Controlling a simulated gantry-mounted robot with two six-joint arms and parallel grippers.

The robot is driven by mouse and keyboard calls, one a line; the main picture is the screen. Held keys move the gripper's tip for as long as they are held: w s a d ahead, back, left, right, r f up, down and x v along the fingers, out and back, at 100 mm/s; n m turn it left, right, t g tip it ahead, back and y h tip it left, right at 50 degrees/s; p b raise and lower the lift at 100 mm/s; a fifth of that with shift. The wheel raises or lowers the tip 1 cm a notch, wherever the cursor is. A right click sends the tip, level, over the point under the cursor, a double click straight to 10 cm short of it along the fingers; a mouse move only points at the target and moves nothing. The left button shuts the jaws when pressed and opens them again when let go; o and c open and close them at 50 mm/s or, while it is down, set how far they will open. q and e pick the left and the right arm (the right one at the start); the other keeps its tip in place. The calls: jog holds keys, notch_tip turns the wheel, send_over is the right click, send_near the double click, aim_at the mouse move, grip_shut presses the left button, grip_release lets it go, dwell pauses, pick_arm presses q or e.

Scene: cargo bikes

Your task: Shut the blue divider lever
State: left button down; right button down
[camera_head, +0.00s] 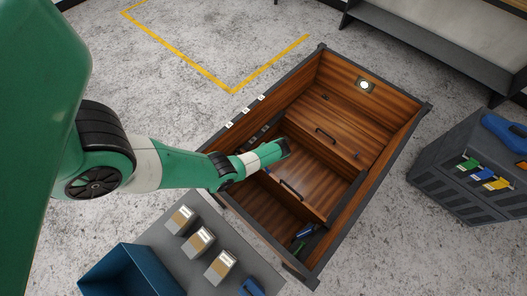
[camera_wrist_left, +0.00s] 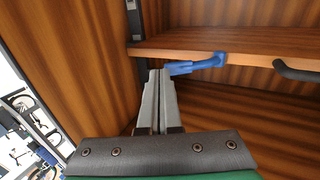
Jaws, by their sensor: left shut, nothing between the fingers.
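The blue lever (camera_wrist_left: 200,64) is mounted at the edge of a wooden divider (camera_wrist_left: 240,42) in the left wrist view. Its rounded pivot end is on the right, and its arm points left and slightly down, lying just below the divider's edge. My left gripper (camera_wrist_left: 158,74) is shut and empty. Its fingertips are right beside the lever's free end; I cannot tell whether they touch. In the head view my left gripper (camera_head: 284,148) reaches into the wooden cargo box (camera_head: 335,218) at its left side and hides what lies beneath it. My right gripper is not in view.
A black handle (camera_wrist_left: 295,70) sits right of the lever. In the head view, a blue-green item (camera_head: 304,231) lies in the box's near corner. A grey table with small boxes (camera_head: 201,239) and a blue bin (camera_head: 130,272) stands near left; a grey case (camera_head: 470,165) stands right.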

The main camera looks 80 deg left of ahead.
pick_arm(q)
jog(key=shift+s+a+f, duration=0.55)
jog(key=shift+a, duration=0.15)
jog(key=shift+s+a+f+t+h, duration=0.2)
jog(key=shift+f+t+h, duration=0.2)
jog(key=shift+h, duration=0.1)
jog(key=shift+r+p, duration=0.15)
jog(key=shift+p, duration=0.2)
jog(key=shift+r+p, duration=0.75)
jog(key=shift+r, duration=0.2)
jog(key=s+a+r+p, duration=0.5)
jog(key=s+a+r, duration=0.1)
jog(key=a, duration=0.1)
jog(key=shift+a+r, duration=0.15)
